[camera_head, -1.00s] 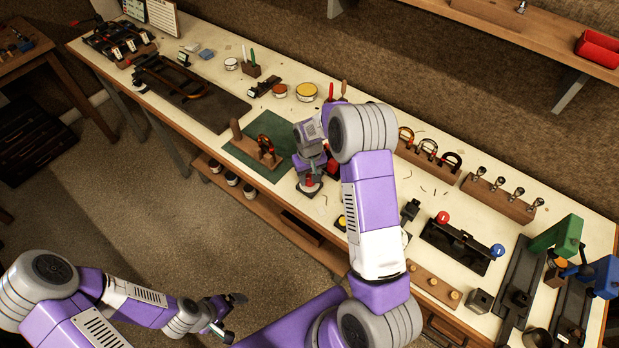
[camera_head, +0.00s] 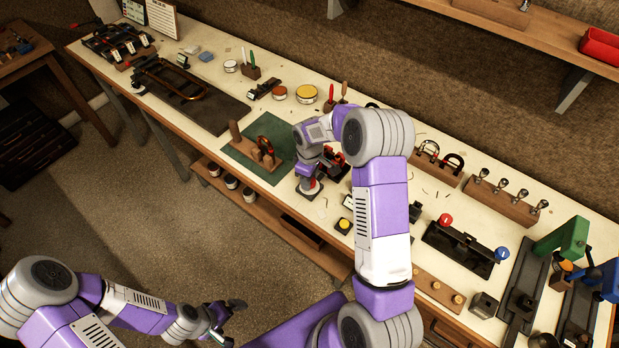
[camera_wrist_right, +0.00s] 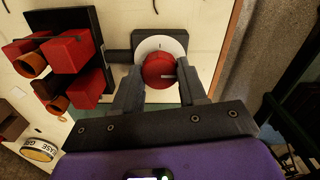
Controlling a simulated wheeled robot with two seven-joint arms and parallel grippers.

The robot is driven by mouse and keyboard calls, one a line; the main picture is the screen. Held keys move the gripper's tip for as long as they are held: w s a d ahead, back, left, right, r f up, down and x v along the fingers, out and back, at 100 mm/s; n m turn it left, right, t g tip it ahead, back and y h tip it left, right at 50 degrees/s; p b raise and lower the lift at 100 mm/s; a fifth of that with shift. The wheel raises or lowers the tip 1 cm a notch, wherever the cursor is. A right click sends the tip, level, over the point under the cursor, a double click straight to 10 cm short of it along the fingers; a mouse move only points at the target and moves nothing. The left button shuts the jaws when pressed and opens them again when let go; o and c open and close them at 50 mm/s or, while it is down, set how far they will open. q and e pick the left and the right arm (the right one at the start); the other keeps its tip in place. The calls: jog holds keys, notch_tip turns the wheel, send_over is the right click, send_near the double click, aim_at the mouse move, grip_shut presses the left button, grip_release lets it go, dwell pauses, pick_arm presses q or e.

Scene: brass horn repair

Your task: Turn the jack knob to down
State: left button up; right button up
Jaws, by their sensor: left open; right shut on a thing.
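My left gripper (camera_head: 222,322) is open and empty, away from the bench above the floor.
A dark rack with red blocks (camera_wrist_right: 66,52) stands close to the left of the knob in the right wrist view. A green mat (camera_head: 238,150) with a wooden stand lies left of my right gripper. A yellow button (camera_head: 344,224) is to its right.

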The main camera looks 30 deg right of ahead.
dwell(0.5)
jog(key=o, duration=1.1)
jog(key=shift+c, duration=0.2)
jog(key=shift+r, duration=0.1)
notch_tip(320, 180, up, 8)
jog(key=shift+f, duration=0.25)
